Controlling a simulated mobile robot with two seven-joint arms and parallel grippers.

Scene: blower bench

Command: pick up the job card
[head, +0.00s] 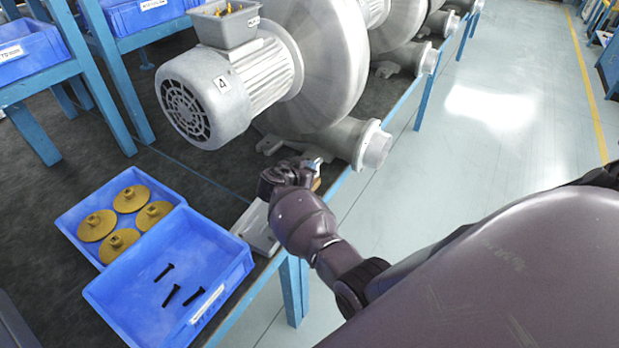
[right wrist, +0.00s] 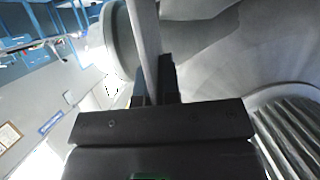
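My right gripper (head: 312,172) is over the bench edge, below the outlet of the blower marked 4. In the right wrist view its two dark fingers (right wrist: 155,88) stand a little apart. A pale grey strip (right wrist: 147,45) shows between them, and I cannot tell whether it is held or lies behind. A small tan patch (head: 316,185) shows at the fingertips in the head view. I cannot identify the job card for certain. A flat pale grey object (head: 257,230) lies at the bench edge, partly hidden by my right arm. My left gripper is not in view.
The grey blower (head: 245,90) and its outlet flange (head: 373,145) stand close to my right gripper. A blue bin (head: 235,277) holds black bolts; a bin behind holds several brass-coloured discs (head: 97,226). A blue rack stands at left. The floor (head: 480,140) at right is clear.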

